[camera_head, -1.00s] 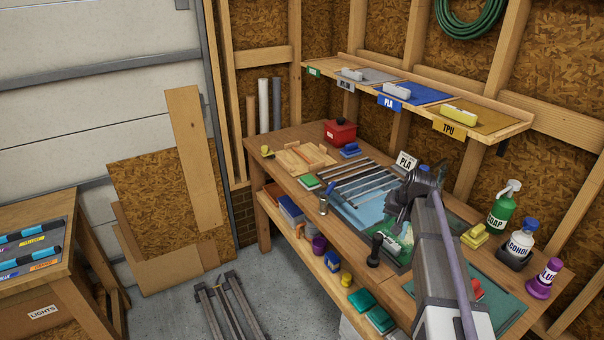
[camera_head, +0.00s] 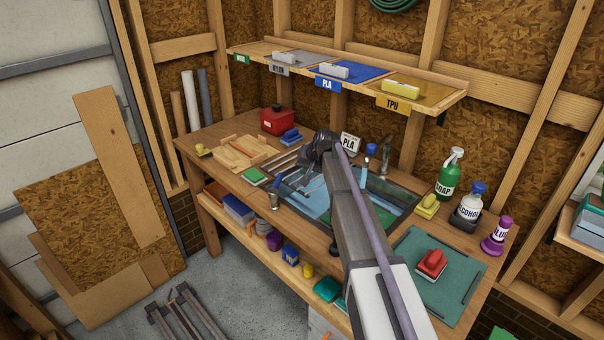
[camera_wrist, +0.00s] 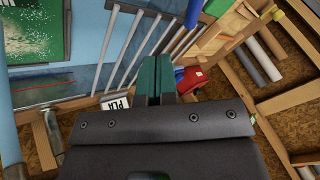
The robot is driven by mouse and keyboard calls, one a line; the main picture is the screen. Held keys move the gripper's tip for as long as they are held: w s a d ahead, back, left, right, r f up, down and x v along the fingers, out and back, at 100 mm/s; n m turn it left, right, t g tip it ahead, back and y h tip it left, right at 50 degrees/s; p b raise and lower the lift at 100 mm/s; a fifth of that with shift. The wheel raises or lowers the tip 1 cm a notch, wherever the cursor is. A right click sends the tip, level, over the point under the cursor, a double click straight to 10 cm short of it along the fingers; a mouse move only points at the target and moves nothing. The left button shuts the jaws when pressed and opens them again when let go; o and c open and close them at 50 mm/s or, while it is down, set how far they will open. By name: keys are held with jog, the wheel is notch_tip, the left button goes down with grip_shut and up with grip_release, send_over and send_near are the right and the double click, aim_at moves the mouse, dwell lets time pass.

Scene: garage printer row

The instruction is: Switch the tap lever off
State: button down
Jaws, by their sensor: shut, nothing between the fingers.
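A grey metal tap (camera_head: 385,152) stands at the back edge of the sink (camera_head: 405,215), right of the PLA sign (camera_head: 349,144) in the head view. A blue-topped upright piece (camera_head: 370,155) stands just left of it; I cannot tell whether this is the tap lever. The lever's position is unclear. My gripper (camera_wrist: 155,62) shows two dark green fingers shut together and empty in the wrist view. In the head view it is over the sink's left part, left of the tap and apart from it. My forearm hides part of the sink.
A rack of metal rods (camera_head: 285,165) lies at the sink's left, with a red box (camera_head: 278,120) behind. Soap (camera_head: 449,175) and alcohol (camera_head: 469,205) bottles and a yellow block (camera_head: 427,206) stand right. A filament shelf (camera_head: 340,80) overhangs the back.

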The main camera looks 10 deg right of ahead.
aim_at(277, 184)
jog(key=w+a+f+b, duration=0.5)
jog(key=f, duration=0.2)
jog(key=shift+w+a+b, duration=0.15)
jog(key=shift+a+b, duration=0.2)
